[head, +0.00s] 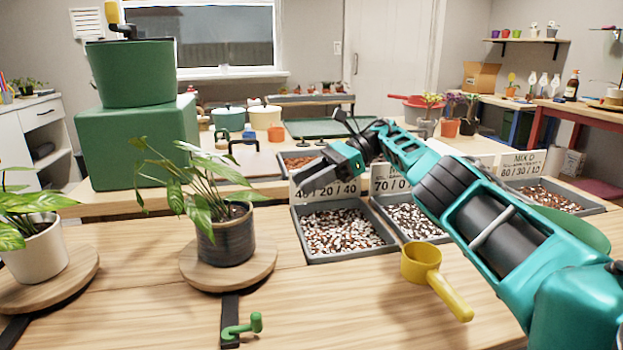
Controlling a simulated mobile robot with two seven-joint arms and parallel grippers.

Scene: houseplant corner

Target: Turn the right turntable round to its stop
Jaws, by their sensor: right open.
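The right turntable (262,277) is a round wooden disc on the table. A dark ribbed pot (225,240) with a leafy green plant (185,185) stands on it. A dark strip (230,305) runs from under its front edge, with a green handle-like piece (243,328) on it. The left turntable (75,282) carries a white pot (38,255) with another plant. My right gripper (308,165) is open and empty, above and behind the right turntable, to its right, over the back of the soil trays. My left gripper is out of view.
Trays of soil mix (340,232) with label cards stand right of the turntable. A yellow scoop (430,275) lies in front of them, near my right arm. A green box with a bin (135,130) stands behind the plants.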

